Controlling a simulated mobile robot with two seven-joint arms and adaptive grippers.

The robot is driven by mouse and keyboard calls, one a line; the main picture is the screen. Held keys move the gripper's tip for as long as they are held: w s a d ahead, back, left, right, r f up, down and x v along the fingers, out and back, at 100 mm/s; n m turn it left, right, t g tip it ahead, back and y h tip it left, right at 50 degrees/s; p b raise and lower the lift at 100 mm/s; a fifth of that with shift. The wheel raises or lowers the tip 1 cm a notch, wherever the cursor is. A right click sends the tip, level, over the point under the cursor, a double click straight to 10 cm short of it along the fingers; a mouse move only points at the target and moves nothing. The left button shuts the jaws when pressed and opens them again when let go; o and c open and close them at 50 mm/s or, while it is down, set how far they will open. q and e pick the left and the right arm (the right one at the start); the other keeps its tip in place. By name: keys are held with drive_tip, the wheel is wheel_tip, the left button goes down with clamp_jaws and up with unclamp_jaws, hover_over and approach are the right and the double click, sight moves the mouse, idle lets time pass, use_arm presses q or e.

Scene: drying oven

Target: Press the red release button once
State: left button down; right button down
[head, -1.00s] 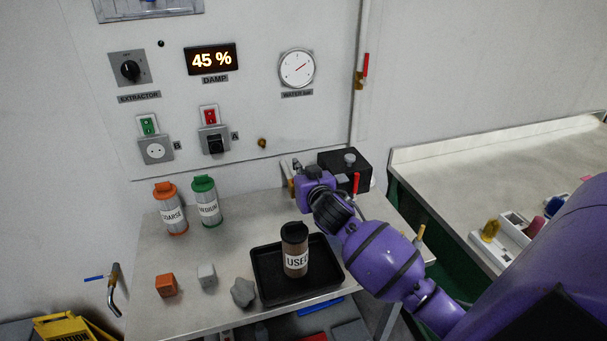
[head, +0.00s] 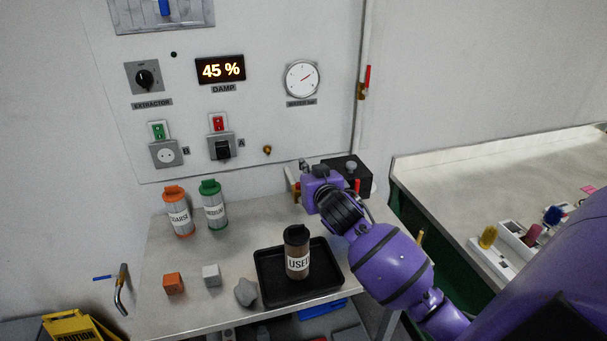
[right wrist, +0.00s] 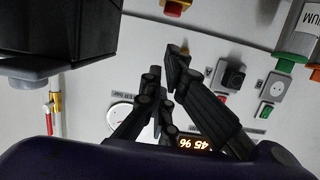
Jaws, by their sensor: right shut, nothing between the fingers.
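A red button on a yellow base (right wrist: 173,7) shows at the top edge of the right wrist view, partly cut off. In the head view I cannot make it out clearly; my right gripper and wrist cover that area. My right gripper (head: 310,172) is at the back of the bench, beside the black box (head: 350,172). In the right wrist view its fingers (right wrist: 167,72) are together and empty, pointing towards the red button but apart from it in the picture. My left gripper is not in view.
A red switch (head: 218,122) and a green switch (head: 158,131) sit on the wall panel. The display (head: 220,70) reads 45 %. A black tray (head: 268,297) holds the USED jar (head: 297,252). Orange (head: 177,212) and green-lidded (head: 214,205) jars stand left.

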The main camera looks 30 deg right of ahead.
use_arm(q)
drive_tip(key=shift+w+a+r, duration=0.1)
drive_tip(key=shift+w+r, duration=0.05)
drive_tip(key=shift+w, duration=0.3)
use_arm(e)
drive_tip(key=v, duration=0.5)
drive_tip(key=shift+s+r, duration=0.2)
drive_tip(key=shift+r, duration=0.05)
